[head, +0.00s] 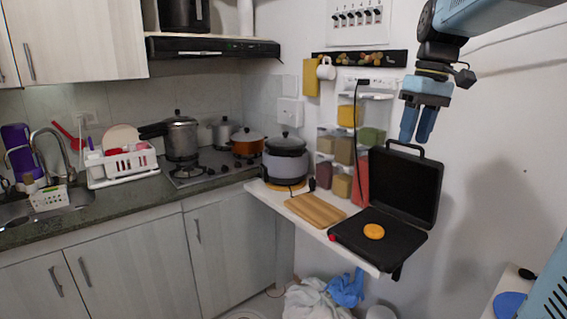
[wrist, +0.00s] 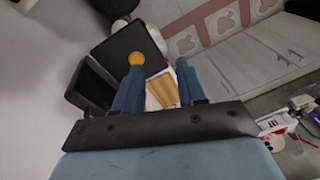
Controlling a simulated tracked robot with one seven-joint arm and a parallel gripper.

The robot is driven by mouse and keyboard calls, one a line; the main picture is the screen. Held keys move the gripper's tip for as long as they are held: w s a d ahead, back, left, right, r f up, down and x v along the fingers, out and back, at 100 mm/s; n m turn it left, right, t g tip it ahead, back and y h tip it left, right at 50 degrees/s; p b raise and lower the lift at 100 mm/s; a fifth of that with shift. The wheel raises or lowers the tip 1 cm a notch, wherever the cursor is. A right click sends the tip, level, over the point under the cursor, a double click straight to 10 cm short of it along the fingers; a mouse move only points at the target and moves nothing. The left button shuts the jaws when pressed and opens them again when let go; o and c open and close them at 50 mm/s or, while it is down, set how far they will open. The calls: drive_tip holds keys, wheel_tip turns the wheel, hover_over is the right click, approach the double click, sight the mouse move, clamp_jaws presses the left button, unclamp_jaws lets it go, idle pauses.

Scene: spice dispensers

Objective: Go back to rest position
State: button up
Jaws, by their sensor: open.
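My gripper (head: 418,124) hangs in the air at the upper right of the head view, fingers pointing down. It is above the open black case and apart from it. Its two blue fingers stand apart with nothing between them, and they also show in the wrist view (wrist: 158,88). The black case (head: 405,185) lies open on the white shelf (head: 310,228), with its lid raised. A round orange-yellow disc (head: 374,231) lies in the case's base; it also shows in the wrist view (wrist: 136,58).
A wooden board (head: 315,210) and a grey cooker (head: 286,160) are on the shelf left of the case. Spice dispensers (head: 344,150) are mounted on the wall behind. A stove (head: 205,168) and dish rack (head: 122,165) stand on the counter. The air around my gripper is clear.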

drive_tip(key=s+a+f+m+t, duration=0.2)
drive_tip(key=s+f, duration=0.3)
drive_tip(key=s, duration=0.2)
drive_tip(key=s+a+f+m+t+h, duration=0.1)
drive_tip(key=s+a+f+m+t, duration=0.1)
drive_tip(key=s+f, duration=0.4)
drive_tip(key=s+t, duration=0.1)
drive_tip(key=s, duration=0.1)
drive_tip(key=shift+s+f, duration=0.25)
drive_tip(key=shift+s, duration=0.05)
